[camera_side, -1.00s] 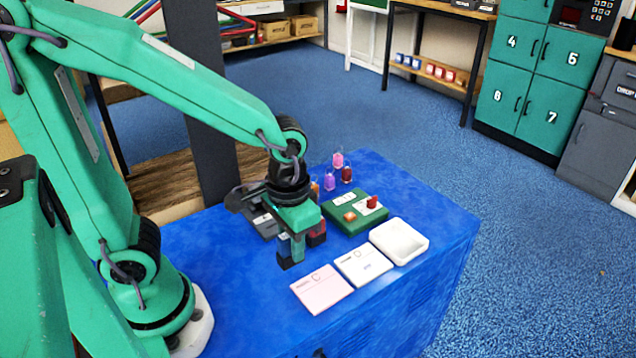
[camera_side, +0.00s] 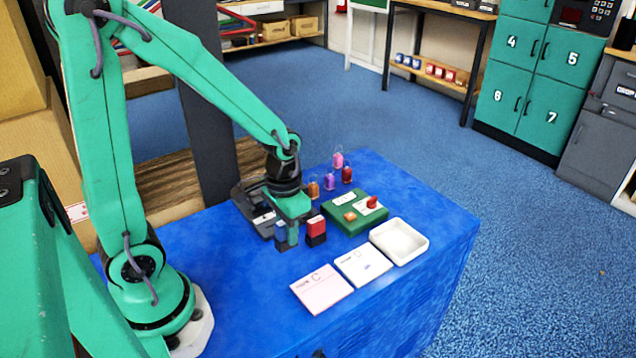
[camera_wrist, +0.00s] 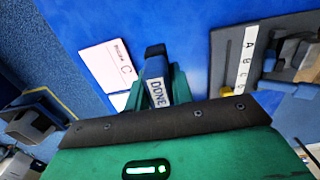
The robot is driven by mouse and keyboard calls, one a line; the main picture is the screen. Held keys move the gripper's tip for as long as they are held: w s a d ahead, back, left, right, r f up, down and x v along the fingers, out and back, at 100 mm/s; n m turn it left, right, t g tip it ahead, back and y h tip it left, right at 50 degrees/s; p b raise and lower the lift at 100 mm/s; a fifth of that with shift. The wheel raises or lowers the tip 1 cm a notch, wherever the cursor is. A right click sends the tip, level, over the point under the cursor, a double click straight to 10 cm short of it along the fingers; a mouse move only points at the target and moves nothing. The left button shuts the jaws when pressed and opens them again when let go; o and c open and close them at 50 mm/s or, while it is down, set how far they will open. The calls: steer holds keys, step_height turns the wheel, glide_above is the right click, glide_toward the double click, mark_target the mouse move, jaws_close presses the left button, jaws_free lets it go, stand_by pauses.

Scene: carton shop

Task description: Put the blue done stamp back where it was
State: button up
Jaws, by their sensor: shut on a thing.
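My gripper (camera_side: 289,233) is shut on the blue done stamp (camera_side: 281,230), which has a dark base. The stamp is upright at or just above the blue table top; I cannot tell whether it touches. In the wrist view the stamp (camera_wrist: 157,90) sits between the green fingers with its DONE label showing. A red stamp (camera_side: 316,226) with a dark base stands close to the right of my gripper in the side view.
A dark grey lettered rack (camera_wrist: 222,65) is beside the stamp. A pink card (camera_side: 321,289), a white card (camera_side: 363,267) and a white tray (camera_side: 400,255) lie toward the front right. A green board (camera_side: 345,226) and several coloured tags (camera_side: 329,182) are behind.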

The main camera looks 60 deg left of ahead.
steer(key=shift+w+a+f, duration=0.25)
steer(key=shift+a+f, duration=0.1)
steer(key=shift+a, duration=0.2)
steer(key=shift+w+a+f, duration=0.25)
steer(key=shift+a+f, duration=0.1)
steer(key=shift+a, duration=0.15)
steer(key=shift+f, duration=2)
steer(key=shift+f, duration=0.2)
steer(key=o, duration=0.8)
steer(key=shift+r, duration=0.2)
steer(key=shift+r, duration=6.05)
